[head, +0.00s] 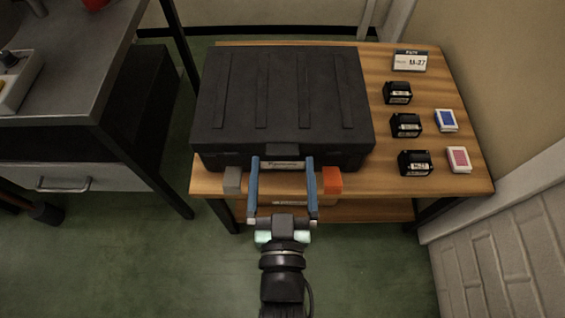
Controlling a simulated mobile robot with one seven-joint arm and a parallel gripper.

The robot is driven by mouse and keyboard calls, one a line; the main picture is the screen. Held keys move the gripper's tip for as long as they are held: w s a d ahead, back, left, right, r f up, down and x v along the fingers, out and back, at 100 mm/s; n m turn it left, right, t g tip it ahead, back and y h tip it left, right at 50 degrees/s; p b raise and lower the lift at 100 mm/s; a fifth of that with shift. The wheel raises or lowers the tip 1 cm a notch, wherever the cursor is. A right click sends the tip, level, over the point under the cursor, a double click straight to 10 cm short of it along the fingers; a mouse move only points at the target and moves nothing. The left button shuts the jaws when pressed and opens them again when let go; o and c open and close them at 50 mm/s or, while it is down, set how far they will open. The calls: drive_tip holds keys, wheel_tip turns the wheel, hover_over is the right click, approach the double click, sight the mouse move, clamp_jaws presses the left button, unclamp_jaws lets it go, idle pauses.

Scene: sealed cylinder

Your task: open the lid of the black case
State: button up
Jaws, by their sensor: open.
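The black case (283,100) stands on the wooden table with its ribbed lid down. A small latch or tab (283,149) shows at the middle of its front edge, above a pale label (284,163). My gripper (283,160) is open, its two blue fingers pointing at the front of the case. The fingertips are on either side of the label, just below the tab. I cannot tell whether they touch the case. Nothing shows between the fingers.
A grey block (232,180) and an orange block (332,180) sit at the table's front edge (400,187), flanking my fingers. Several small black boxes (406,125), two card packs (446,121) and a sign (409,61) stand right of the case. A grey bench (75,75) is at left, a brick wall (500,240) at right.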

drive_tip(key=shift+w, duration=0.85)
clamp_jaws()
